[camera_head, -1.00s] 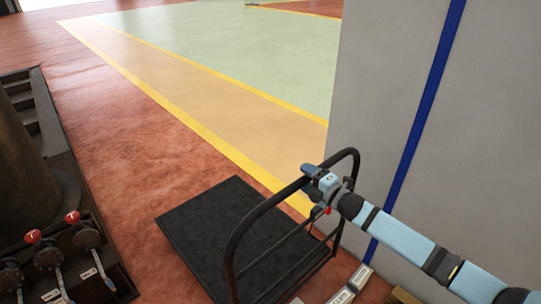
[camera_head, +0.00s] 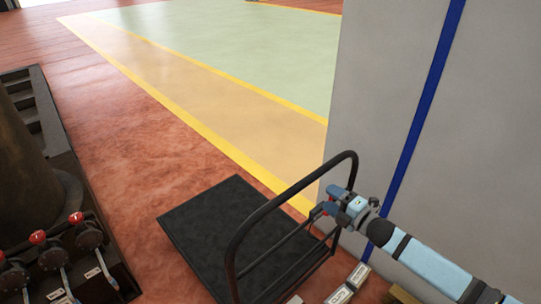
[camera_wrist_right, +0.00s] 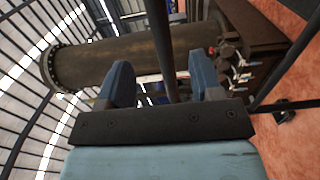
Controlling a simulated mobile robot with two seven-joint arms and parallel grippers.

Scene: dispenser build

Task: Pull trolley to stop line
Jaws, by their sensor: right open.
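The trolley (camera_head: 215,226) has a flat black deck and a black tubular handle frame (camera_head: 262,207) on its right side. It stands on the red floor, left of the grey wall. My right gripper (camera_head: 333,203) is at the right part of the handle frame, close to its upright. In the right wrist view my right gripper (camera_wrist_right: 158,85) is open. A dark handle bar (camera_wrist_right: 163,50) runs between or just beyond its two blue fingers; contact cannot be told. My left gripper is not in view. No stop line can be made out for certain.
A yellow line (camera_head: 240,157) edges an orange strip and a green floor area (camera_head: 240,50). A grey wall (camera_head: 385,110) with a blue stripe stands at right. Red-knobbed levers (camera_head: 55,255) are at lower left. Small labelled boxes (camera_head: 350,283) lie by the wall. Red floor left of the trolley is clear.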

